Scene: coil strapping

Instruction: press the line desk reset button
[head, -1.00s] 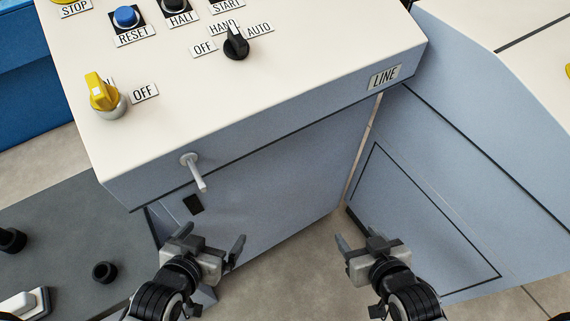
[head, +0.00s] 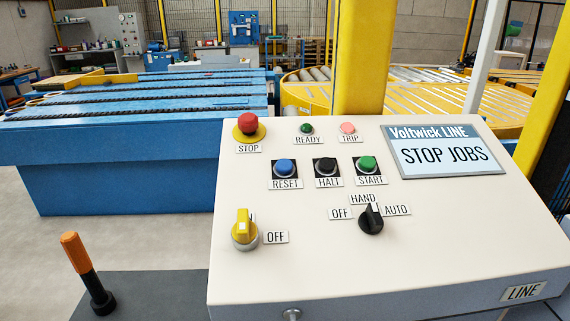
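A pink TRIP lamp (head: 347,128) and a dark green READY lamp (head: 306,129) are above. The display (head: 445,155) reads STOP JOBS. Neither of my grippers shows in the head view now.
A red STOP button (head: 248,123) is at the desk's upper left. A yellow rotary switch (head: 244,230) marked OFF and a black HAND/AUTO selector (head: 371,218) are nearer. An orange-topped lever (head: 75,252) stands left. Blue and yellow conveyors lie behind.

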